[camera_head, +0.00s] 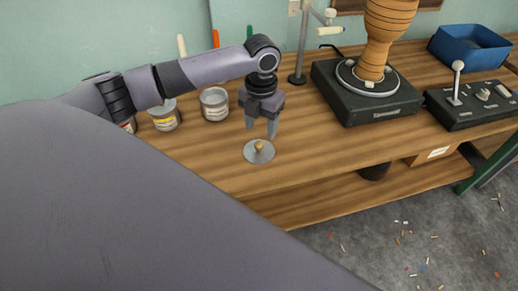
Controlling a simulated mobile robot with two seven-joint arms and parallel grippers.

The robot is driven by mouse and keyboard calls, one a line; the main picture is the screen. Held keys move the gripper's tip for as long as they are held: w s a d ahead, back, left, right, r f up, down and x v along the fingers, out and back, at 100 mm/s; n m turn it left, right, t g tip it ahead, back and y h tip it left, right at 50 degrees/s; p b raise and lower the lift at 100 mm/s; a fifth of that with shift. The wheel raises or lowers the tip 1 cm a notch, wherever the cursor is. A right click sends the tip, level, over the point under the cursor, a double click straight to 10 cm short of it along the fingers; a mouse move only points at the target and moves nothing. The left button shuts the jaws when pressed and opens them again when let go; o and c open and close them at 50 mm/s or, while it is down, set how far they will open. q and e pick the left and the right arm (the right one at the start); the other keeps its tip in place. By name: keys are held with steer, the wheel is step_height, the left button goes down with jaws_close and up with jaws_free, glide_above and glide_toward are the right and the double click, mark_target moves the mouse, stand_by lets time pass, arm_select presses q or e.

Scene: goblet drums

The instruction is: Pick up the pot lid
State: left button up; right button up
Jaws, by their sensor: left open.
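The pot lid (250,154) is a flat grey disc with a small tan knob (259,146) in its middle. It lies on the wooden workbench near the front edge. My left gripper (261,131) points down just above and behind the lid, with its two fingers apart. The fingers look empty, with the knob just below and in front of them in the picture. Whether a finger touches the lid cannot be told. My right gripper does not show.
Several tins (215,104) with upright handles stand behind and left of the lid. A dark turntable machine (365,103) carries a wooden goblet drum (385,35). A control box (470,107) and a blue bin (469,48) stand at the right. Bench is clear right of the lid.

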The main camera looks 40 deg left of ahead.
mark_target(259, 144)
arm_select(q)
step_height(259, 144, down, 6)
steer(key=shift+s+a+r+b, duration=0.1)
steer(key=shift+s+a+b, duration=0.05)
steer(key=shift+b, duration=0.25)
jaws_close()
